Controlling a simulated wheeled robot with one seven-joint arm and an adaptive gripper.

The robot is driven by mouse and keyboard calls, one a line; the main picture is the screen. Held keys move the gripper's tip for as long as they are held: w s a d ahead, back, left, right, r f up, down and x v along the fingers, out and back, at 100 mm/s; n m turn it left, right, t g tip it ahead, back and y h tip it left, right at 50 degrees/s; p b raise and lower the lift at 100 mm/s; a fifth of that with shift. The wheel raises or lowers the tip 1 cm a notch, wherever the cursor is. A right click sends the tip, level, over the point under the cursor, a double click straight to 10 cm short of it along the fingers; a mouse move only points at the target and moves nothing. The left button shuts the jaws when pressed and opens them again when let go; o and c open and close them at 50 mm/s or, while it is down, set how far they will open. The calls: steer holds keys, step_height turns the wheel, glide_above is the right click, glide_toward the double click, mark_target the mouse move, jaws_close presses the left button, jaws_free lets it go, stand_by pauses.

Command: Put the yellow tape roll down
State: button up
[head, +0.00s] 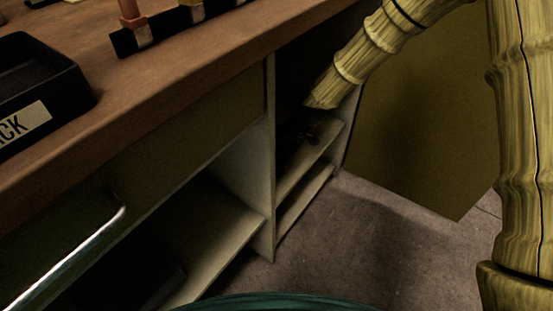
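My arm reaches down from the top right into a dark shelf opening under the bench. My gripper (303,134) is a dark shape just above or at an upper shelf board (318,155) inside this opening. Shadow hides its fingers, so I cannot tell whether it is open or shut. I cannot make out the yellow tape roll anywhere in the head view.
The wooden bench top (170,70) holds a black tray (40,85) with a partly visible label and a black tool rack (160,32). A metal handle (75,255) juts from the bench front. An olive panel (420,130) stands right of the shelves. Open floor (330,240) lies below.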

steer(key=shift+f, duration=0.1)
steer(key=o, duration=1)
steer(key=p+v, duration=0.5)
steer(key=v, duration=0.7)
steer(key=s+f+m, duration=0.1)
steer(key=s+f, duration=0.1)
steer(key=f, duration=0.1)
steer(key=s+d+f+m, duration=0.1)
steer(key=s+f, duration=0.1)
steer(key=f, duration=0.1)
steer(key=s+d+f+m, duration=0.1)
steer(key=s+f, duration=0.1)
steer(key=f, duration=0.2)
steer(key=shift+s+d+f, duration=0.1)
steer(key=shift+s+d, duration=0.05)
steer(key=s+d+f+m+h, duration=0.1)
steer(key=s+d+f+m, duration=0.4)
steer(key=s+f, duration=0.6)
steer(key=s+d+f+m+h, duration=0.1)
steer(key=s+d+f+m, duration=0.1)
steer(key=s, duration=0.4)
steer(key=s+d+f+m+h, duration=0.1)
steer(key=s+d+f+m, duration=0.2)
steer(key=s+d, duration=0.2)
steer(key=s+d+f+m+g+h, duration=0.1)
steer(key=s+d+f+m, duration=0.1)
steer(key=s, duration=0.7)
steer(key=shift+s+d+f+m, duration=0.25)
steer(key=shift+d+f+m, duration=0.15)
steer(key=shift+d, duration=0.5)
